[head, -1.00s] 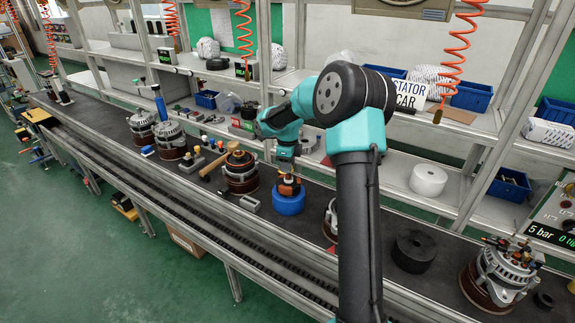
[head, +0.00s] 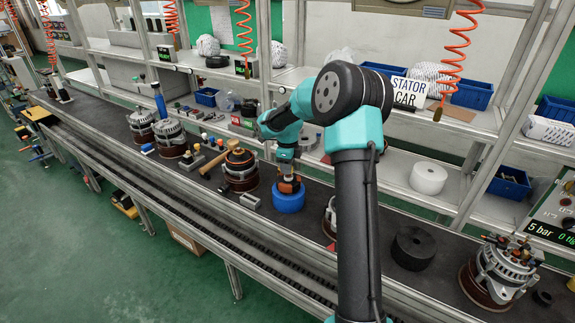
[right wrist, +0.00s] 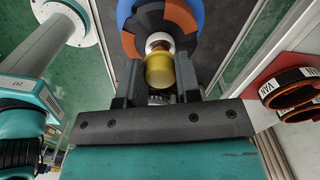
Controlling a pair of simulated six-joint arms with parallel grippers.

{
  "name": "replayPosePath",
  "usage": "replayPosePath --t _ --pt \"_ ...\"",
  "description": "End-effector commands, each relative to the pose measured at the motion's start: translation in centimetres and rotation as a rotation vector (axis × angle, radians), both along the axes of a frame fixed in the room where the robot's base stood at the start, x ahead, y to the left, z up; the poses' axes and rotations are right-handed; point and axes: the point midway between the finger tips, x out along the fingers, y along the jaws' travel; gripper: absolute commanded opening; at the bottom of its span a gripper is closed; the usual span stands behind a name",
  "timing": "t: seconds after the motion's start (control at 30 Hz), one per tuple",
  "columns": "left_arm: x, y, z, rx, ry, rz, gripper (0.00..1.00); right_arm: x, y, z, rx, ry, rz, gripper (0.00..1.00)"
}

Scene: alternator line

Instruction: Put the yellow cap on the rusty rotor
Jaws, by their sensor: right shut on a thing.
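The rusty rotor (head: 290,186) stands on a blue ring (head: 288,201) on the dark bench, and its top is partly hidden by my right gripper (head: 288,172). In the right wrist view the rotor (right wrist: 133,45) shows orange and black claws around a pale shaft collar, with the blue ring (right wrist: 124,10) behind. The yellow cap (right wrist: 160,74) is between the fingers of my right gripper (right wrist: 159,84), which is shut on it. The cap lines up with the rotor's shaft end; I cannot tell whether it is seated. My left gripper is not in view.
A copper-wound stator (head: 240,172) and a wooden mallet (head: 217,160) lie left of the rotor. A black disc (head: 413,248) and an alternator (head: 500,272) stand to the right. The shelf with a white roll (head: 428,178) is behind. The conveyor rail runs in front.

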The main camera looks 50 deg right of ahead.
Motion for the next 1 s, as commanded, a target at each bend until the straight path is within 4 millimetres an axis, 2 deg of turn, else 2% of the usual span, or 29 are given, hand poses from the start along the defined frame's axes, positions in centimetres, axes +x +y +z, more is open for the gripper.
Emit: replayPosePath --t 0.8,0.83,1.0 --pt "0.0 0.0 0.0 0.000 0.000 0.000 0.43 0.0 0.0 -1.6 0.000 0.001 0.000 0.10" --pt "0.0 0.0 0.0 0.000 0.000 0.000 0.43 0.0 0.0 -1.6 0.000 0.000 0.000 0.34" --pt "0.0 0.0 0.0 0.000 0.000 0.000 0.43 0.0 0.0 -1.6 0.000 0.000 0.000 0.50"
